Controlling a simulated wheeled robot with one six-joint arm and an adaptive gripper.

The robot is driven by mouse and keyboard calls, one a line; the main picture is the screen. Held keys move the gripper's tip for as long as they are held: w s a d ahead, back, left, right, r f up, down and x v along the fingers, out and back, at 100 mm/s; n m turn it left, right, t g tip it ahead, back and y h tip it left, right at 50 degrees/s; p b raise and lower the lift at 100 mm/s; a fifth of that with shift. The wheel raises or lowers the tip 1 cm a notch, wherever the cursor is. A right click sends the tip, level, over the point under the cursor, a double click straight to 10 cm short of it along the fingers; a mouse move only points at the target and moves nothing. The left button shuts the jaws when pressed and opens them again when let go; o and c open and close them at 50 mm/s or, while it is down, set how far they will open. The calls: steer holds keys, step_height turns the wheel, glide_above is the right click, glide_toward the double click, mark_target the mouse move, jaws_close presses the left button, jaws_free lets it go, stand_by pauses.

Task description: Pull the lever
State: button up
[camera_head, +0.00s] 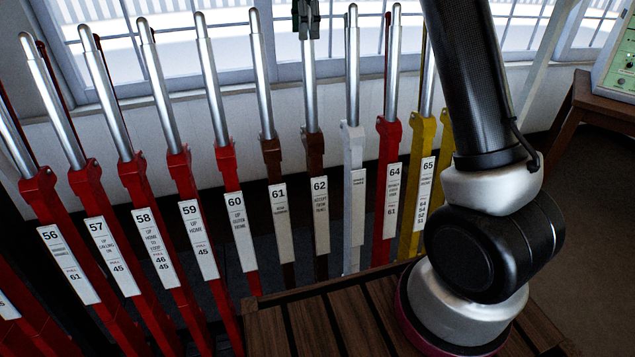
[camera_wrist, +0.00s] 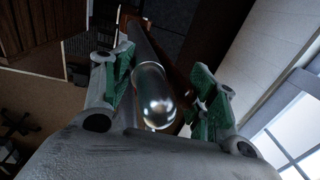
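The lever with the plate numbered 62 (camera_head: 310,90) has a silver shaft on a brown base and stands nearly upright in the row. My gripper (camera_head: 306,20) is at the top of this shaft, at the upper edge of the head view. In the wrist view, the shaft's rounded silver tip (camera_wrist: 155,100) sits between the two green-padded fingers of my gripper (camera_wrist: 163,90). The fingers are apart on either side of it, with a narrow gap visible at the right. I see no clear contact. The head view is too small to show the fingers' hold.
Lever 61 (camera_head: 262,75) stands close at the left and a white lever (camera_head: 353,70) close at the right. Red levers fill the left; yellow levers (camera_head: 423,150) are at the right. Windows are behind. A slatted wooden surface (camera_head: 315,320) is in front.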

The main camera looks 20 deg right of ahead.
steer(key=shift+w, duration=0.45)
steer(key=c, duration=0.3)
steer(key=shift+s+r, duration=0.1)
steer(key=shift+s, duration=0.05)
jaws_close()
steer(key=shift+s, duration=0.1)
